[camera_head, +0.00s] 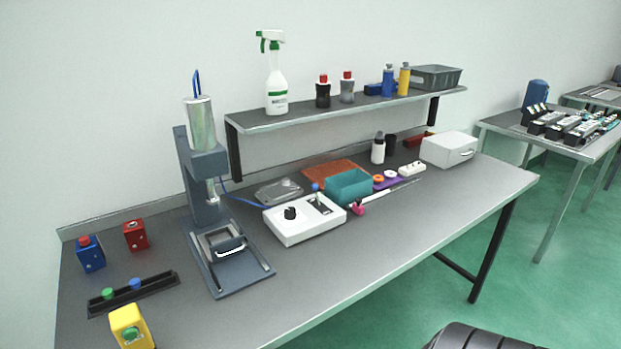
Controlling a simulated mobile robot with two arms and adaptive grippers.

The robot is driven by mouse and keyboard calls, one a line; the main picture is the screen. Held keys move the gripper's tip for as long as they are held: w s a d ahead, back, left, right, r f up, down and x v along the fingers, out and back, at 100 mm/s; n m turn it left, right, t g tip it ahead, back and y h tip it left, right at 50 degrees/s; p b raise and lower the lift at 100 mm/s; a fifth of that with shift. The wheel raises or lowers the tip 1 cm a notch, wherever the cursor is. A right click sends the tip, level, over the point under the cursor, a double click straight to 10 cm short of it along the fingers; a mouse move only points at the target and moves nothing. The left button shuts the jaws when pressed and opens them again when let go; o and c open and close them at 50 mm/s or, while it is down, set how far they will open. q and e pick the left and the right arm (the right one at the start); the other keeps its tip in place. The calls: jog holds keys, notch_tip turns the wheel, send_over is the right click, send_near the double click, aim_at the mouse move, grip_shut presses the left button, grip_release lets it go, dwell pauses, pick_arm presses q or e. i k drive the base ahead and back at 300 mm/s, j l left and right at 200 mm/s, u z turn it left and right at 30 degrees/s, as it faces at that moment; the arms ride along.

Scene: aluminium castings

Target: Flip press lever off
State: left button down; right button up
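A blue-grey press (201,160) with a metal cylinder on top stands at the left part of the workbench (390,240). A casting with a light handle-like edge lies on its base plate (243,284). To its right is a white control box (306,231) with a black rotary knob (291,213) and a small upright lever (318,197) on a dark plate. A blue spot shows near the lever's top. The lever is too small to tell which way it is set. Neither of my grippers is in view.
Button boxes in blue (91,254), red (136,235) and yellow (131,327) stand left of the press, around a black button strip (160,285). A shelf (300,114) overhangs the back. The bench's front right is clear.

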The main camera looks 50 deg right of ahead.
aim_at(314, 186)
jog(key=l+z, duration=0.15)
jog(key=z, duration=1.35)
jog(key=j, duration=0.15)
